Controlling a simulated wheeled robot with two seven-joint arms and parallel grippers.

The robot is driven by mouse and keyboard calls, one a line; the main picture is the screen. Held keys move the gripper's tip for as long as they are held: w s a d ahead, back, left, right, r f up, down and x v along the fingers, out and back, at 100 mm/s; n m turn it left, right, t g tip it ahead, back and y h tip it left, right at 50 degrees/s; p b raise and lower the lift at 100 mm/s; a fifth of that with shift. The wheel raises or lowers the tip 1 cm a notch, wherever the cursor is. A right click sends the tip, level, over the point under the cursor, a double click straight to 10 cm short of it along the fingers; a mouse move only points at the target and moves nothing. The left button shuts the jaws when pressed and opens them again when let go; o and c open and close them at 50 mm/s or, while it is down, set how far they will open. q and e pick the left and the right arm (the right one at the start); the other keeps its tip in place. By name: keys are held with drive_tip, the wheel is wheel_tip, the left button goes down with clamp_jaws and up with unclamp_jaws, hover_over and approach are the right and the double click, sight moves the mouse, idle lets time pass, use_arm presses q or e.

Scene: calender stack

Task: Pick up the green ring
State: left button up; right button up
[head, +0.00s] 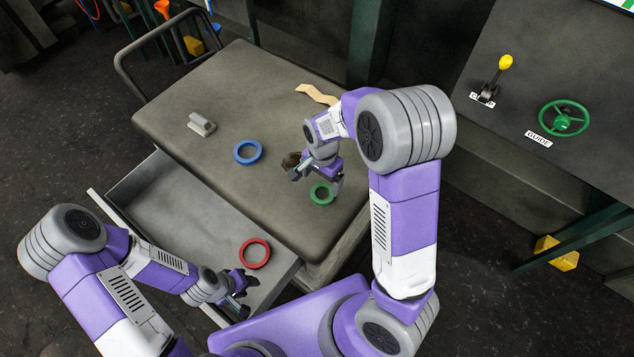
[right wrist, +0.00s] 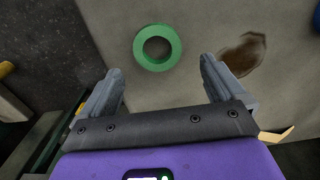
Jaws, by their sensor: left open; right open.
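The green ring (head: 321,194) lies flat on the grey cart top near its right front edge. In the right wrist view the green ring (right wrist: 157,48) lies ahead of the fingertips, between their lines and a little left of centre. My right gripper (head: 318,180) is open and empty over the cart, close to the ring; its fingers (right wrist: 158,75) are apart. Whether they touch the ring I cannot tell, but none of it is between them. My left gripper (head: 240,287) is open near the red ring (head: 254,253), which lies in the open drawer.
A blue ring (head: 247,152) lies on the cart top (head: 230,90), left of the green one. A dark brown patch (right wrist: 240,54) is beside the right gripper. A grey block (head: 201,124) and a wavy tan strip (head: 316,94) lie farther back. The drawer (head: 160,200) stands open.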

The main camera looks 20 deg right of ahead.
sight(321, 196)
drive_tip(key=shift+s+f, duration=0.45)
drive_tip(key=shift+f, duration=0.3)
wheel_tip(321, 196, down, 5)
drive_tip(key=shift+w+a+r+b, duration=0.1)
drive_tip(key=shift+r+b, duration=0.05)
drive_tip(key=shift+b, duration=0.75)
use_arm(q)
drive_tip(key=shift+s+f, duration=0.2)
drive_tip(key=shift+f, duration=0.3)
drive_tip(key=shift+s+f, duration=0.15)
drive_tip(key=shift+f, duration=0.3)
use_arm(e)
drive_tip(key=shift+c, duration=0.4)
drive_tip(key=c, duration=1)
drive_tip(key=shift+r, duration=0.1)
drive_tip(key=shift+c, duration=0.2)
